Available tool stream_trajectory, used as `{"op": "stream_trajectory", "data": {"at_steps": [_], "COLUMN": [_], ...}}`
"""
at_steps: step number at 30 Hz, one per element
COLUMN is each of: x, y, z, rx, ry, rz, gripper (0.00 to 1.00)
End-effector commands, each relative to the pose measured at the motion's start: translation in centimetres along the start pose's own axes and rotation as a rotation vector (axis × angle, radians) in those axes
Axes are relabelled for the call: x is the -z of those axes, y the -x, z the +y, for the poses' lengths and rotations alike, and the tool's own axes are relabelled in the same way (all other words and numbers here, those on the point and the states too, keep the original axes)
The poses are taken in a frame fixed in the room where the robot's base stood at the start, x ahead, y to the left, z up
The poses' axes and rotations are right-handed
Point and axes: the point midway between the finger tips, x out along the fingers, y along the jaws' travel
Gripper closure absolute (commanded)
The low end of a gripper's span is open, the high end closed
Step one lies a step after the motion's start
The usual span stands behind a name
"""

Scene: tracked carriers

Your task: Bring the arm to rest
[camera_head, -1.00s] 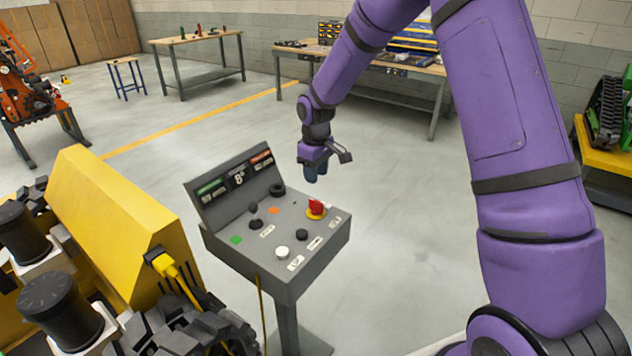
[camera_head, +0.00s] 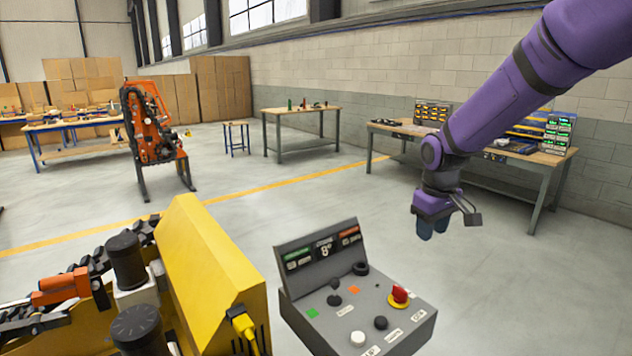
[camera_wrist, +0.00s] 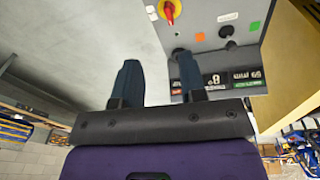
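My purple arm reaches in from the upper right of the head view. My gripper (camera_head: 432,228) hangs pointing down, behind and above the right side of the grey control console (camera_head: 408,342). In the wrist view my gripper's two dark blue fingers (camera_wrist: 158,82) stand apart with nothing between them. The console carries a red mushroom button on a yellow base (camera_head: 399,296), black knobs, a white knob and a small display panel (camera_head: 322,252). The red button also shows at the top of the wrist view (camera_wrist: 168,11). My gripper touches nothing that I can see.
A yellow tracked carrier (camera_head: 215,262) with black cylinders stands left of the console. An orange machine (camera_head: 155,135) stands farther back. Workbenches (camera_head: 300,112) line the wall. The floor right of the console is clear.

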Motion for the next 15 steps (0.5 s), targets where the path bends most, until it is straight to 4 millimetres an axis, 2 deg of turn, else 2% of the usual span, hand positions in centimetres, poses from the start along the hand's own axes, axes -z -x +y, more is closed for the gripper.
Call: {"op": "stream_trajectory", "data": {"at_steps": [1, 6, 15], "x": [-1.1, -4.8, -12.2], "y": [1.8, 6.4, 12.7], "z": [-0.2, -0.9, -2.8], "rx": [-0.013, -0.041, -0.071], "ry": [-0.019, -0.092, -0.223], "rz": [0.016, 0.059, 0.145], "gripper": [0.62, 0.62, 0.62]}}
